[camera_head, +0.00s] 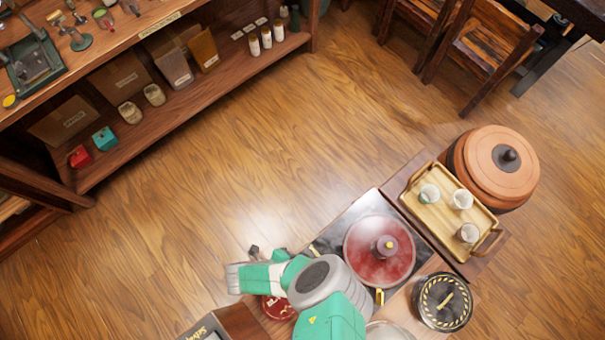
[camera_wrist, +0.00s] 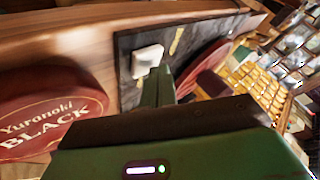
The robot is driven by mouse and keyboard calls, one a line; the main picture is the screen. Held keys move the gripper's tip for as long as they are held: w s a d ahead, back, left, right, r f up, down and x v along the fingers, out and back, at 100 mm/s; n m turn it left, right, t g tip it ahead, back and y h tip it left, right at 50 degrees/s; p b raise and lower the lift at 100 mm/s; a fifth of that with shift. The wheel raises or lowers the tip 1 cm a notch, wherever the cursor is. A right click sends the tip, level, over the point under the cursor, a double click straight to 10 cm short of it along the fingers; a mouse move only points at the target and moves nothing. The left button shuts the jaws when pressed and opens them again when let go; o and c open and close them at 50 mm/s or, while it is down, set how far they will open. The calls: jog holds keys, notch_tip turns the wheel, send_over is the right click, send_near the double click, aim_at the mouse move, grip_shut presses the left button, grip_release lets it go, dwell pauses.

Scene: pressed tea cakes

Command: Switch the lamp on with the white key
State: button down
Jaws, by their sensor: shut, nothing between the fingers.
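The white key (camera_wrist: 147,58) is a small pale block on a dark panel (camera_wrist: 127,92) in the wrist view. My gripper (camera_wrist: 161,72) is shut and empty, with its green fingertips just beside the key's lower right. I cannot tell whether they touch it. In the head view my arm covers the near end of the dark panel (camera_head: 324,243), and the key is hidden there. I cannot make out a lamp or whether one is lit.
A round red tin labelled "Yuranoki BLACK" (camera_wrist: 45,118) lies left of the fingers; it is partly hidden in the head view (camera_head: 278,308). A red-lidded pot (camera_head: 370,262) stands on the panel's far part. A tray with cups (camera_head: 446,228) lies beyond it.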

jog(key=shift+f, duration=0.35)
jog(key=shift+r, duration=0.15)
jog(key=shift+r+p, duration=0.6)
jog(key=shift+r, duration=0.1)
jog(key=shift+r, duration=0.1)
notch_tip(320, 180, up, 6)
jog(key=p, duration=0.6)
